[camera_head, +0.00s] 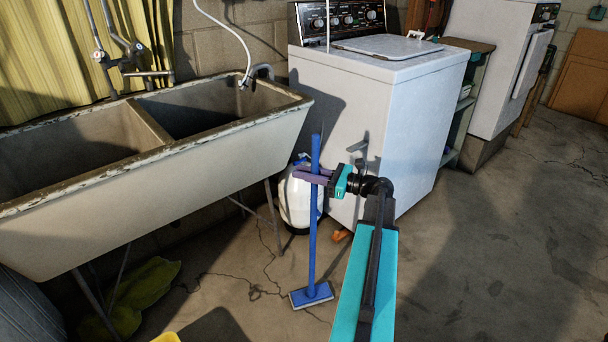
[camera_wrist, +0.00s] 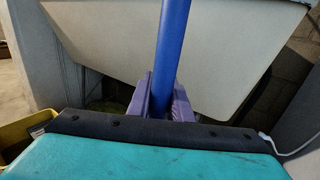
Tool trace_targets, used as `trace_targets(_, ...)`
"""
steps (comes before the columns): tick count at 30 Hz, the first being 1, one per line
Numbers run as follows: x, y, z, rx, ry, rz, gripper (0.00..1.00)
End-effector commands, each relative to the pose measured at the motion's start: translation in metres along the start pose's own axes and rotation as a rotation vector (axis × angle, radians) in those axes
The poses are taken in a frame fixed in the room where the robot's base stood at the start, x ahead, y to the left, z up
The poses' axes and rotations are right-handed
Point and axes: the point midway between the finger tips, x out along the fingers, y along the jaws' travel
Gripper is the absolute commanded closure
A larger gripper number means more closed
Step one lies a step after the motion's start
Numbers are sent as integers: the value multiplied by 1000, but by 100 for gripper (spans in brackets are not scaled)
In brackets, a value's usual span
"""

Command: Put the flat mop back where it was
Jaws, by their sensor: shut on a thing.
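The flat mop (camera_head: 313,230) has a blue pole and a flat blue head with a pale lower edge. In the head view it stands nearly upright, its head at or just above the concrete floor; I cannot tell whether it touches. My gripper (camera_head: 312,176) is shut on the upper part of the pole, with its purple fingers on either side. In the wrist view the blue pole (camera_wrist: 172,45) rises between the purple fingers of my gripper (camera_wrist: 165,98). The mop head is out of the wrist view.
A double concrete sink (camera_head: 180,170) on thin legs stands at left. A white tank (camera_head: 297,208) stands behind the mop, beside a white washer (camera_head: 395,120). A green-yellow cloth-like item (camera_head: 140,295) lies under the sink. A yellow container (camera_wrist: 22,130) shows at lower left. Floor at right is clear.

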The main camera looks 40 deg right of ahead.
Motion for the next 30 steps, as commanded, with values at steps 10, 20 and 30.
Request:
trace_targets(10, 0, 0, -2, 0, 0, 0, 62)
trace_targets(20, 0, 0, -2, 0, 0, 0, 62)
trace_targets(30, -20, 0, 2, 0, 0, -2, 62)
